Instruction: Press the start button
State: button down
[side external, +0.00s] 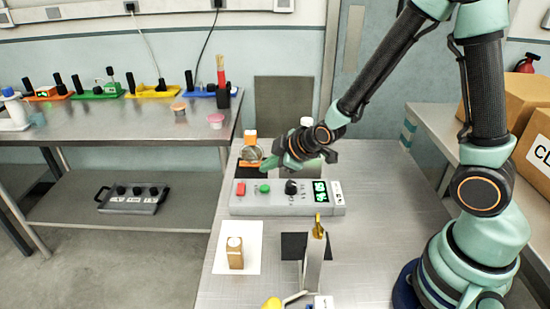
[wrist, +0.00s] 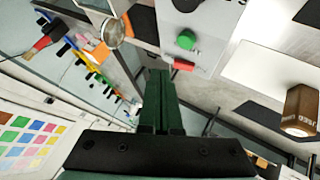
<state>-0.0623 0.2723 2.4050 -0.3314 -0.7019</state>
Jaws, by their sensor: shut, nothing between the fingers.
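A grey control box (side external: 287,208) lies on the metal table, with a green button (side external: 265,188), a red button (side external: 241,188), a black knob (side external: 291,187) and a lit green display (side external: 320,191). No label telling which button is start can be read. My gripper (side external: 268,164) is shut and empty, above and behind the box near the green button, apart from it. In the wrist view, the shut fingers (wrist: 160,76) point toward the box edge; the green button (wrist: 186,40) and red button (wrist: 183,65) lie just beyond and right of the tips.
A round glass dish (side external: 250,154) stands behind the box. The table right of the box is clear.

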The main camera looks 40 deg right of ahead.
aim_at(269, 189)
jog(key=shift+f, duration=1.75)
dwell(0.8)
jog(key=shift+d+f, duration=0.15)
jog(key=shift+f, duration=0.25)
jog(key=shift+f, duration=0.45)
dwell(0.5)
dwell(0.4)
jog(key=shift+r, duration=0.85)
jog(key=shift+r, duration=2.5)
